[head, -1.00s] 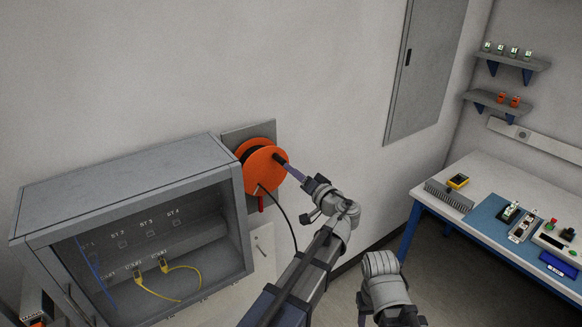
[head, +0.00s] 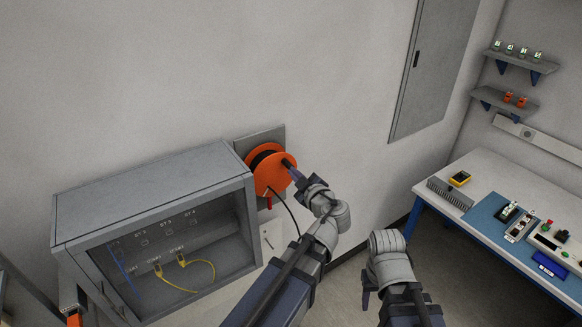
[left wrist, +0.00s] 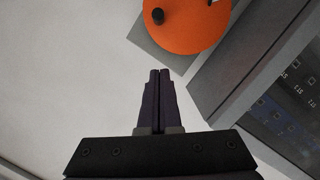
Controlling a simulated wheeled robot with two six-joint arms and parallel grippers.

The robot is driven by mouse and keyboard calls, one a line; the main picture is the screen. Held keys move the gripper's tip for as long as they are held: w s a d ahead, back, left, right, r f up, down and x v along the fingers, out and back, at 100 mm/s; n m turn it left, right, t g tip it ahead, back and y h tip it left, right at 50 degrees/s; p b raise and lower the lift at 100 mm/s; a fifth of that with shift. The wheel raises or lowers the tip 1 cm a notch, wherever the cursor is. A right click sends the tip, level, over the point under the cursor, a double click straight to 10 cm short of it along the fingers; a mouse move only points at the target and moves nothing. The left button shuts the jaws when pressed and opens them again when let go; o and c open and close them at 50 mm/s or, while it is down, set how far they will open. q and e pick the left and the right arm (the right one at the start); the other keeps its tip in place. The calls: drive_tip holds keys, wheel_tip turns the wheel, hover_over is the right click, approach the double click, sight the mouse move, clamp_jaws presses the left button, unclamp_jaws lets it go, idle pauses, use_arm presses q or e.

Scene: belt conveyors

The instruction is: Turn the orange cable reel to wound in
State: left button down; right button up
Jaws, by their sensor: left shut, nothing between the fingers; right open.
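The orange cable reel (head: 260,181) is mounted on a grey wall plate, with a dark cable hanging from it. It also shows at the top of the left wrist view (left wrist: 200,30), with a black knob (left wrist: 158,16) near its rim. My left gripper (head: 289,166) is at the reel's right side in the head view. In the left wrist view, its fingers (left wrist: 160,72) are shut and empty, apart in the picture from the knob and the disc. My right gripper (head: 368,288) is low in the head view, away from the reel; its fingers are mostly hidden.
A grey cabinet (head: 150,190) with yellow and blue cables stands left of the reel. A workbench (head: 480,170) with tools and devices is at right. Bare wall lies above the reel, and a grey wall panel (head: 425,65) is at upper right.

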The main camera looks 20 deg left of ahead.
sight(290, 166)
use_arm(q)
drive_tip(key=b+x, duration=0.1)
drive_tip(key=x, duration=0.2)
drive_tip(key=f+b+x, duration=0.1)
drive_tip(key=x, duration=0.3)
drive_tip(key=d+f+b+x, duration=0.1)
drive_tip(key=x, duration=0.2)
drive_tip(key=shift+w+b, duration=0.4)
drive_tip(key=shift+w, duration=0.05)
drive_tip(key=shift+w+d+f+b, duration=0.35)
drive_tip(key=shift+w+f+b, duration=0.05)
drive_tip(key=shift+f+b, duration=0.15)
drive_tip(key=shift+w, duration=0.1)
